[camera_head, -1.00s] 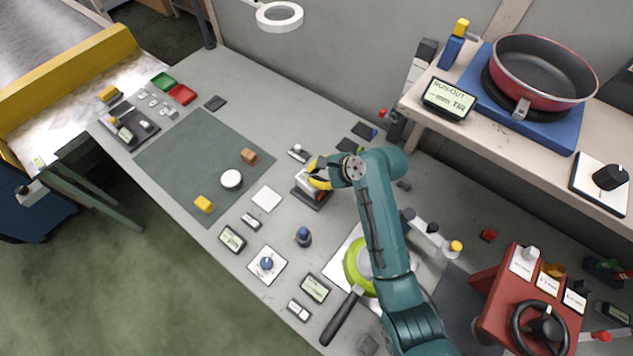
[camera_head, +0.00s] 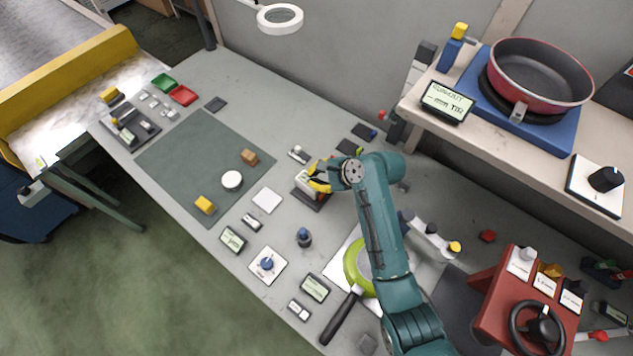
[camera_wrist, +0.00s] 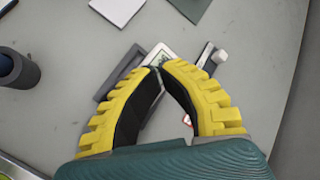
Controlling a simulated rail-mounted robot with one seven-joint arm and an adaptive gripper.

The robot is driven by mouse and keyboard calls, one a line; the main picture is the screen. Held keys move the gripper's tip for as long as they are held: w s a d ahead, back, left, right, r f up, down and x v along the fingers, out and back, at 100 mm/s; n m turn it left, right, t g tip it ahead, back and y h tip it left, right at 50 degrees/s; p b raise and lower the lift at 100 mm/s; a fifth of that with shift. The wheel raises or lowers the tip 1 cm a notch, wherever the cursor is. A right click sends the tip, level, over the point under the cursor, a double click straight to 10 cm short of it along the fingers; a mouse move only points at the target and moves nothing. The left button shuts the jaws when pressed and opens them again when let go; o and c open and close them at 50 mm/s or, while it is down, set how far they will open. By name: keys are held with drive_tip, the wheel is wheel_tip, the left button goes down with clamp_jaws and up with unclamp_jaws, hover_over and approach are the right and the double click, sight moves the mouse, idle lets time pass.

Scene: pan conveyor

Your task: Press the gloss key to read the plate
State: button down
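A small white instrument with a display (camera_wrist: 160,56) sits in a dark, tray-like holder (camera_wrist: 125,68). In the head view the instrument (camera_head: 303,182) shows beside my gripper (camera_head: 318,178). In the wrist view my yellow gripper's fingertips (camera_wrist: 159,69) meet or nearly meet over the instrument's near edge, with nothing visibly held between them. The fingers hide part of the instrument. I cannot make out a key or the display text, nor tell whether the fingertips touch it. A white square plate (camera_head: 267,200) lies on the bench to its left.
A green pan (camera_head: 358,262) lies beside my arm. A dark blue knob (camera_head: 304,237) stands in front of the instrument, and a green mat (camera_head: 205,165) lies to the left. A shelf at right holds a red pan (camera_head: 541,75) and a runout display (camera_head: 447,101).

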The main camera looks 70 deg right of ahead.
drive_tip(key=shift+f, duration=0.6)
idle(0.8)
drive_tip(key=shift+r, duration=0.1)
drive_tip(key=shift+r+p, duration=0.9)
drive_tip(key=shift+p, duration=0.45)
wheel_tip(320, 180, up, 5)
drive_tip(key=p, duration=0.6)
drive_tip(key=shift+r, duration=0.1)
